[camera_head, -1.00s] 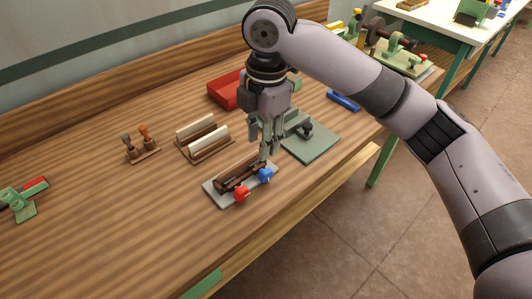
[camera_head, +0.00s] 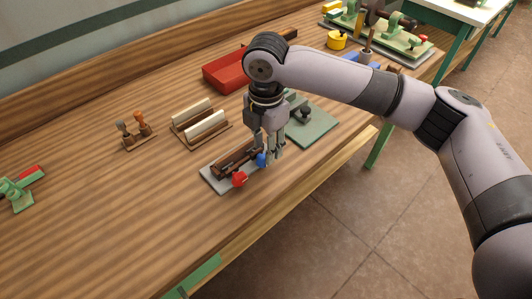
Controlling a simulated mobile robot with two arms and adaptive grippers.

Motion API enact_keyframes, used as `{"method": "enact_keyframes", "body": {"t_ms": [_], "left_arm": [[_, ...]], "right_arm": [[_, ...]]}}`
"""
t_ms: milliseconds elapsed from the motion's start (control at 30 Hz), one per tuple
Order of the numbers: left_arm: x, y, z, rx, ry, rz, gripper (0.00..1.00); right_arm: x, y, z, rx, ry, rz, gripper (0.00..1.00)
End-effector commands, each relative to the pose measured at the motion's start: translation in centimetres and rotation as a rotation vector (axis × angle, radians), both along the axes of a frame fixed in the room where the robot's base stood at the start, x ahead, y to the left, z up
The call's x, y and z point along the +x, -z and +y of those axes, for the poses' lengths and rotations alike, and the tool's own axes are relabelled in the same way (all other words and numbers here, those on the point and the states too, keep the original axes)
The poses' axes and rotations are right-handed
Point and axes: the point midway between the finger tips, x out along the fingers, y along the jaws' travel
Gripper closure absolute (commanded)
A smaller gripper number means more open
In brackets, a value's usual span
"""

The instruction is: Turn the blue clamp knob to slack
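The blue clamp knob (camera_head: 261,160) sits at the right front of a clamp fixture with a grey base plate (camera_head: 216,184). A red knob (camera_head: 239,179) is to its left on the same fixture. My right gripper (camera_head: 268,158) points down at the blue knob, with its fingers beside and partly around it. The fingers cover part of the knob, and whether they touch or grip it cannot be made out. My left gripper is not in view.
A rack with pale strips (camera_head: 205,123) and a small tool stand (camera_head: 136,131) lie to the left. A red bin (camera_head: 224,74) is behind my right arm. A green plate (camera_head: 316,122) with a dark knob is close on the right.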

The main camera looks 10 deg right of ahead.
Motion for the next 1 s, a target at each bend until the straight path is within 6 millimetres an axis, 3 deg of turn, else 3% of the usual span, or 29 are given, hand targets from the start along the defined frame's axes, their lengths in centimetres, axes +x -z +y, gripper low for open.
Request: {"method": "enact_keyframes", "body": {"t_ms": [233,600,1000], "left_arm": [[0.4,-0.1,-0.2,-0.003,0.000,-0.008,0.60],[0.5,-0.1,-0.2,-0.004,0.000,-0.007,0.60],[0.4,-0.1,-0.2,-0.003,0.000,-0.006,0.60]], "right_arm": [[0.0,3.2,0.0,-0.001,0.001,0.001,0.66],[0.0,3.8,0.0,0.001,0.000,-0.001,0.66],[0.0,3.7,0.0,0.000,0.000,0.000,0.92]]}}
